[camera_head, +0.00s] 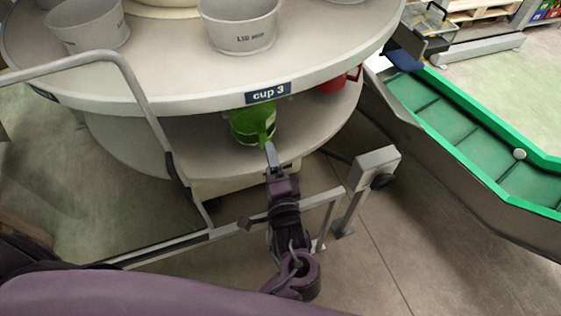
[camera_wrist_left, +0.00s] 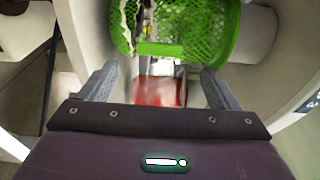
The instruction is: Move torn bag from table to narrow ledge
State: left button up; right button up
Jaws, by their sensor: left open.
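A green mesh bag (camera_head: 245,127) sits on the lower shelf of a round grey table, under the "cup 3" label. In the left wrist view the green netting (camera_wrist_left: 208,28) fills the top, with a ragged pale edge and an opening on its left side. My left gripper (camera_head: 271,150) reaches in at shelf height, its tip close in front of the bag. In the wrist view its two fingers (camera_wrist_left: 160,78) are apart, with the netting beyond them. A blurred red patch (camera_wrist_left: 158,91) shows between the fingers. I cannot tell whether the fingers touch the netting. My right gripper is not in view.
The round table's upper top (camera_head: 190,92) overhangs the shelf and carries grey cups (camera_head: 240,28). A red object (camera_head: 332,83) is farther right on the shelf. A metal rail (camera_head: 150,245) and a post (camera_head: 372,165) stand near my arm. A green-lined conveyor (camera_head: 465,140) runs at right.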

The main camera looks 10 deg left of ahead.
aim_at(264, 140)
pick_arm(q)
jog(key=p+x, duration=0.1)
jog(key=x, duration=0.5)
jog(key=shift+w+a, duration=0.3)
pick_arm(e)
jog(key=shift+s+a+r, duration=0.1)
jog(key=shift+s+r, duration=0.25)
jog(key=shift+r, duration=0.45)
pick_arm(q)
jog(key=shift+c, duration=0.3)
jog(key=c, duration=1.1)
jog(key=shift+r+p, duration=0.2)
jog(key=shift+p, duration=0.5)
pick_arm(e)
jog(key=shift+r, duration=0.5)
